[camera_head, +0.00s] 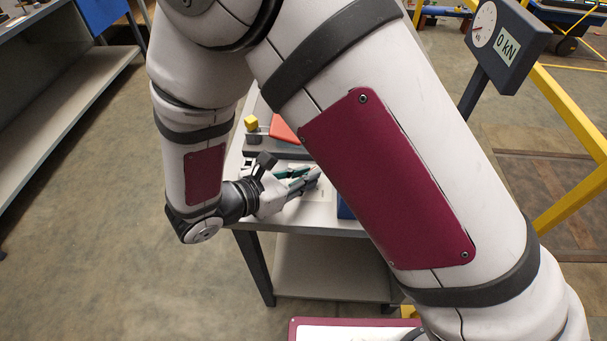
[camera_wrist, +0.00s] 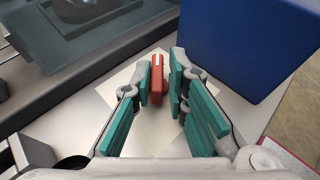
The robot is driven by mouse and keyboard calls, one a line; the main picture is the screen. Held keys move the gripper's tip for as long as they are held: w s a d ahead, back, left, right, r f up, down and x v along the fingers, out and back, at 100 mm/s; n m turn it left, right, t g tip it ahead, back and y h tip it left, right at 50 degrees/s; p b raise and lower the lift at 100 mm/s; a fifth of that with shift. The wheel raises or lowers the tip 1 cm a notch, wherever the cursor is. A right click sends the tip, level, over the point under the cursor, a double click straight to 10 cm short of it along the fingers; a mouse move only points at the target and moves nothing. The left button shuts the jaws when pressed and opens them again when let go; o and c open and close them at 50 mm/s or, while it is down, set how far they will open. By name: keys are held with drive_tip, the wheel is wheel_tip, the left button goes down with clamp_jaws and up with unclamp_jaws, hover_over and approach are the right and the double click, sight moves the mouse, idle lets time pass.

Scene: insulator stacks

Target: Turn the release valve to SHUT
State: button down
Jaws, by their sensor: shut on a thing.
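A small red handle (camera_wrist: 157,78), which looks like the release valve's lever, stands up from a pale square plate (camera_wrist: 118,82) in the wrist view. My gripper (camera_wrist: 159,84) has its teal-padded fingers on either side of the handle, shut on it near the tips. In the head view my gripper (camera_head: 306,182) is low over the table, reaching in from the left. The handle cannot be made out in the head view. No SHUT marking is readable in either view.
A blue box (camera_wrist: 238,45) stands close to the right finger. A dark machine base (camera_wrist: 85,40) lies to the left. On the table (camera_head: 240,218) are a yellow knob (camera_head: 251,123) and an orange-red part (camera_head: 283,130). A gauge display (camera_head: 508,42) reads 0 kN.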

drive_tip(key=c, duration=1.7)
unclamp_jaws()
drive_tip(key=shift+w+a, duration=0.15)
drive_tip(key=v, duration=1.2)
drive_tip(key=shift+r, duration=0.1)
